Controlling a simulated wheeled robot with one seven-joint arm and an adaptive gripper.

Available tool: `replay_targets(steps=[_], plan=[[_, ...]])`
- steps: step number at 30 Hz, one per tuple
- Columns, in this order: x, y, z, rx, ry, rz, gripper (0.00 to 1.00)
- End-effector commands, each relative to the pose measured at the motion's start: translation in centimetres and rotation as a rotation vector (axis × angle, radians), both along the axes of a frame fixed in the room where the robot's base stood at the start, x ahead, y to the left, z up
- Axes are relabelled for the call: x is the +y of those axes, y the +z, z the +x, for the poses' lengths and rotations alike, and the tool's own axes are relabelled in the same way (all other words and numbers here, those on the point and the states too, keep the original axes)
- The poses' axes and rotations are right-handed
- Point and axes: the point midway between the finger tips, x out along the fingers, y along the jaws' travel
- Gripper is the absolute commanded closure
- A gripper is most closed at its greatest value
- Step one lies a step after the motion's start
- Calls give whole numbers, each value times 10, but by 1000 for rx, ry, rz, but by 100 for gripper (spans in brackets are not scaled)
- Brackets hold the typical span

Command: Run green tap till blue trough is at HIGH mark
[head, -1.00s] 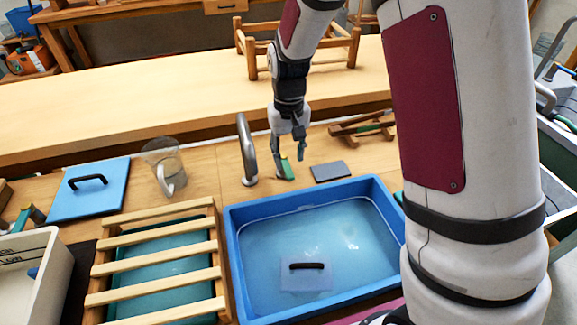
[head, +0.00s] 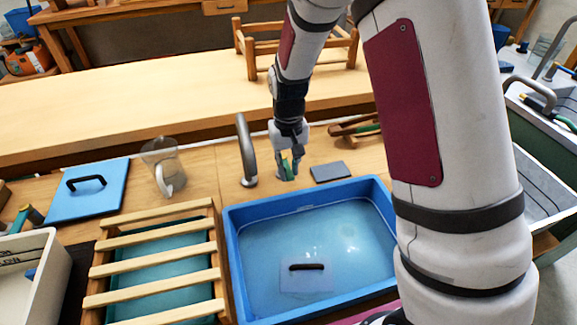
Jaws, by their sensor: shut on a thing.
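The blue trough (head: 229,238) stands in the front middle and holds pale blue water (head: 345,240). A small pale mark shows on its far inner wall, but I cannot read it. A bent grey metal spout (head: 247,152) rises behind the trough. I see no clear stream from it. The green tap handle (head: 286,162) stands just right of the spout. My gripper (head: 289,170) points down over the handle and is shut on it, its fingers partly hiding it. A pale panel with a black handle (head: 306,267) shows in the trough.
A slatted wooden rack (head: 155,251) stands left of the trough. A clear jug (head: 163,167) and a blue board with black handle (head: 107,192) are behind it. A grey pad (head: 331,172) lies right of my gripper. My arm hides the trough's right side.

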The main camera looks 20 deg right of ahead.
Motion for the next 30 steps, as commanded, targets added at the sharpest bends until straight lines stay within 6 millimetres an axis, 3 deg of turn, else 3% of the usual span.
replay_targets(steps=[5,16,27,28,30], plan=[[-3,0,0,0,41,0,100],[-22,0,5,-1,364,0,100],[-23,0,5,-2,393,0,100],[-23,0,5,-2,392,0,75],[-23,0,5,-1,392,0,62]])
